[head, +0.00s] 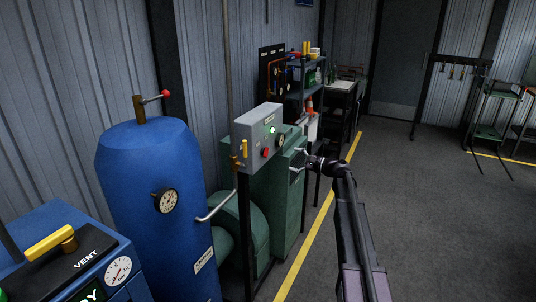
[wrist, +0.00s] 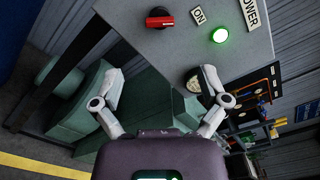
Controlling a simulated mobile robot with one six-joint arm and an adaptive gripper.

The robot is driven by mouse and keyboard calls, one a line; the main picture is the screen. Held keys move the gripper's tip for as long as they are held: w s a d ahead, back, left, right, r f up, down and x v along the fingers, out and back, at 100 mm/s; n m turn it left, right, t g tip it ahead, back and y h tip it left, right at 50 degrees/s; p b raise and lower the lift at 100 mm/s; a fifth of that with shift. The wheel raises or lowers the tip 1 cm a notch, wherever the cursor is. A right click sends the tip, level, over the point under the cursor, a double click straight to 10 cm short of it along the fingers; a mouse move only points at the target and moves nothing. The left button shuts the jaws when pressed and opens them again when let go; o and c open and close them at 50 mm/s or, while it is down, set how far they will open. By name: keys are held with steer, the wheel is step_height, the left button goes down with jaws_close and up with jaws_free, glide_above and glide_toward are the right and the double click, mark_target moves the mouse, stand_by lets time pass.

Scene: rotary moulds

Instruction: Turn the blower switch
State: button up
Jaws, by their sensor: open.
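The blower switch is a red rotary knob (head: 265,152) on the front of a grey control box (head: 247,138). In the wrist view the red knob (wrist: 160,18) is near the top edge, on the grey panel (wrist: 185,50), beyond my fingertips. An ON label (wrist: 199,15) is beside it. A lit green lamp (head: 272,130) is on the same panel. My gripper (head: 298,161) is open and empty, to the right of the box and apart from the switch. In the wrist view my gripper (wrist: 161,82) has its two fingers spread wide.
A green blower housing (head: 290,205) stands below and behind the box. A round gauge (head: 281,140) is on the panel's right. A blue tank (head: 150,190) with a silver pipe (head: 216,207) stands left. A yellow floor line (head: 318,225) borders open floor on the right.

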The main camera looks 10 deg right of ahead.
mark_target(268, 151)
steer(key=x, duration=1.1)
steer(key=shift+w+a, duration=0.15)
steer(key=shift+a, duration=0.2)
steer(key=shift+d, duration=0.1)
steer(key=c, duration=1.2)
